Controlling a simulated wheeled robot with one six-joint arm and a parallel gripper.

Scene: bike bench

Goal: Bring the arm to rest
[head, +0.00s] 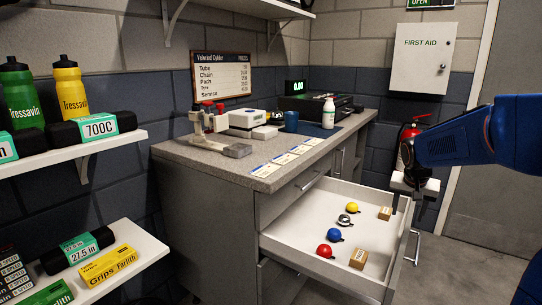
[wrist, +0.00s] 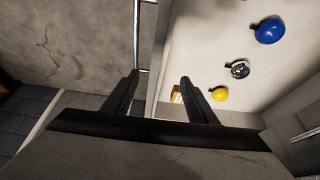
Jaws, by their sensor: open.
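My arm (head: 455,138) reaches in from the right in the head view. My gripper (head: 404,208) points down near the front right of the open drawer (head: 300,242). In the wrist view my gripper (wrist: 160,78) has its two fingers spread with nothing held between them. The drawer's front wall and handle (wrist: 138,40) show below and beyond the fingers. Whether the gripper touches the drawer front cannot be told.
The drawer holds yellow (head: 352,208), silver (head: 344,220), blue (head: 333,234) and red (head: 325,250) ball-like items and two small cardboard boxes (head: 385,213) (head: 358,259). Floor at the right is clear.

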